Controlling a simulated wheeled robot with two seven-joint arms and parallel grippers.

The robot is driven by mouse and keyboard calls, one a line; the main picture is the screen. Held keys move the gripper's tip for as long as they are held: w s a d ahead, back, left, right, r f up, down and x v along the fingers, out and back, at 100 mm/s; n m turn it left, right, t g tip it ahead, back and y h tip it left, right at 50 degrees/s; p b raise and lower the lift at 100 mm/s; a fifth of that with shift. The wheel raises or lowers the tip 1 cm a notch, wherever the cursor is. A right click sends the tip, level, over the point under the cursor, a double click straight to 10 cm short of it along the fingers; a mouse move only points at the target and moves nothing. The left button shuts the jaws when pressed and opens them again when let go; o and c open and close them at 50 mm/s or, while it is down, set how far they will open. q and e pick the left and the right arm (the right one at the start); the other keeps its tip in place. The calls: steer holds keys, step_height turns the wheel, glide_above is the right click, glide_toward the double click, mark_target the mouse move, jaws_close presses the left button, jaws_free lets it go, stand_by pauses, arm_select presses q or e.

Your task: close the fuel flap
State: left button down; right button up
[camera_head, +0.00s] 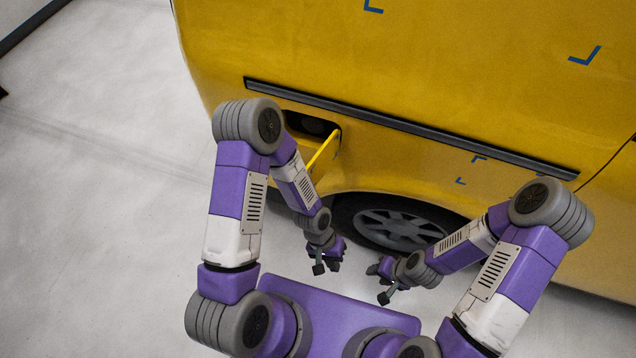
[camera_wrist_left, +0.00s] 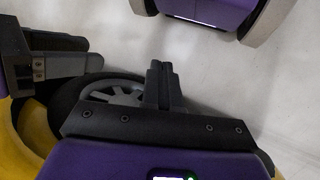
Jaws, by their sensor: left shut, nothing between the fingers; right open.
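The yellow fuel flap (camera_head: 322,153) stands open, seen nearly edge-on, sticking out from the dark filler recess (camera_head: 311,124) in the yellow vehicle's side. My left arm's upper links cover the left part of the recess. My left gripper (camera_head: 326,268) is below the flap, in front of the wheel, apart from the flap. Its fingers are together and empty in the left wrist view (camera_wrist_left: 162,86). My right gripper (camera_head: 381,285) is to the right of it, low in front of the wheel, open and empty. The flap does not clearly show in the left wrist view.
The yellow vehicle (camera_head: 400,60) fills the back, with a black trim strip (camera_head: 410,125) above the recess. The wheel (camera_head: 400,228) is behind both grippers and also shows in the left wrist view (camera_wrist_left: 110,92). The pale floor (camera_head: 90,220) at left is clear.

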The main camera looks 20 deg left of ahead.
arm_select(q)
steer(key=w+d+r+m+t+y+p, duration=0.1)
steer(key=w+d+r+t+y+p, duration=0.2)
steer(key=r, duration=0.6)
steer(key=w+r+m+y+p, duration=0.1)
steer(key=w+r+y+p, duration=0.1)
steer(key=r+y, duration=0.5)
steer(key=w+d+r+m+t+y+p, duration=0.1)
steer(key=w+d+r+t+y+p, duration=0.15)
steer(key=r, duration=0.75)
steer(key=w+a+f, duration=0.1)
steer(key=a+f, duration=0.2)
steer(key=a, duration=0.3)
steer(key=w+a+f+p, duration=0.1)
steer(key=w+a+f, duration=0.1)
steer(key=a, duration=0.3)
steer(key=shift+w+a+f+y, duration=0.3)
steer(key=shift+a+f+y, duration=0.1)
steer(key=shift+f, duration=0.25)
